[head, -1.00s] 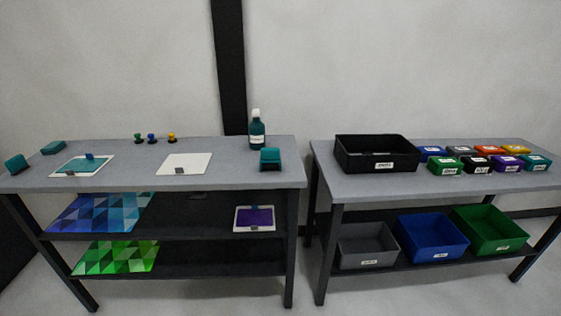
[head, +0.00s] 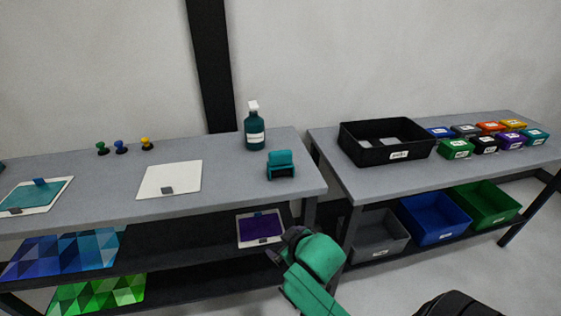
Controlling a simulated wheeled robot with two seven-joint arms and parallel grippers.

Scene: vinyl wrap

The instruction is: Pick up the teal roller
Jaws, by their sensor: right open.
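The teal roller (head: 280,159) sits near the right end of the left table, in front of the teal spray bottle. It looks like a teal block with a darker lower front. My right gripper (head: 283,247), at the end of a green arm link, is in front of the table, below the tabletop edge and close to the purple panel on the shelf. It is open and apart from the roller. My left gripper is not in view.
The bottle (head: 254,130) stands close behind the roller. A white board (head: 170,178) and several small knobs lie to the left. A black bin (head: 386,142) and small coloured boxes stand on the right table (head: 370,183). Tabletop around the roller is clear.

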